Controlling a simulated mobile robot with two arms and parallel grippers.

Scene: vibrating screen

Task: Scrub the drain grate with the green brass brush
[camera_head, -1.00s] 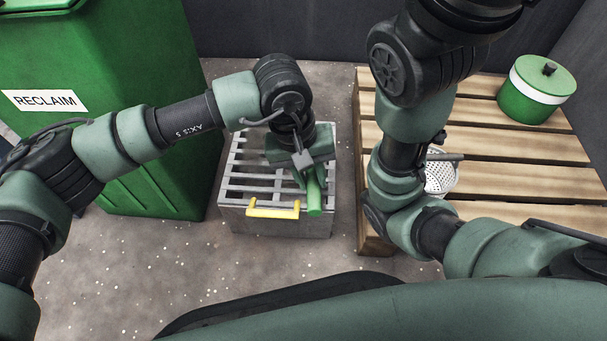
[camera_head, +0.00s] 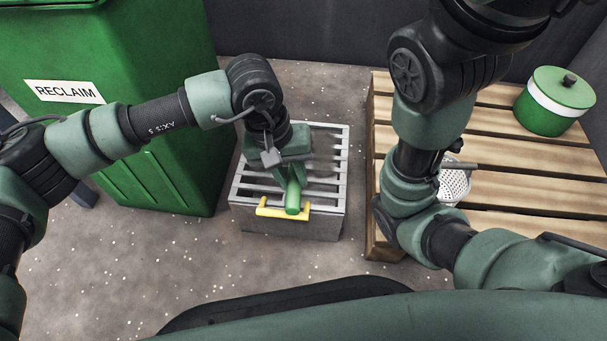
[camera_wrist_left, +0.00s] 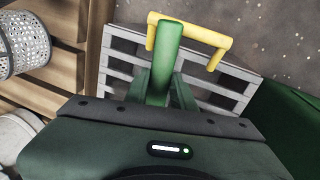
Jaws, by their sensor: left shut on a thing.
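The drain grate (camera_head: 338,170) is a grey slatted metal top on a grey box on the floor, with a yellow handle (camera_head: 283,211) at its front edge. My left gripper (camera_head: 284,172) is over the middle-left of the grate, shut on the green brush (camera_head: 293,198). The brush's green handle points toward the front, close to the yellow handle. It also shows in the left wrist view (camera_wrist_left: 166,50). The brush's bristles are hidden, so I cannot tell whether they touch the slats. A blurred greyish patch shows on the grate's far right slats.
A green bin (camera_head: 150,130) labelled RECLAIM stands left of the grate. A wooden slatted pallet (camera_head: 520,185) is to the right, with a green lidded pot (camera_head: 556,100) and a perforated white container (camera_head: 455,186) on it. Open floor lies in front.

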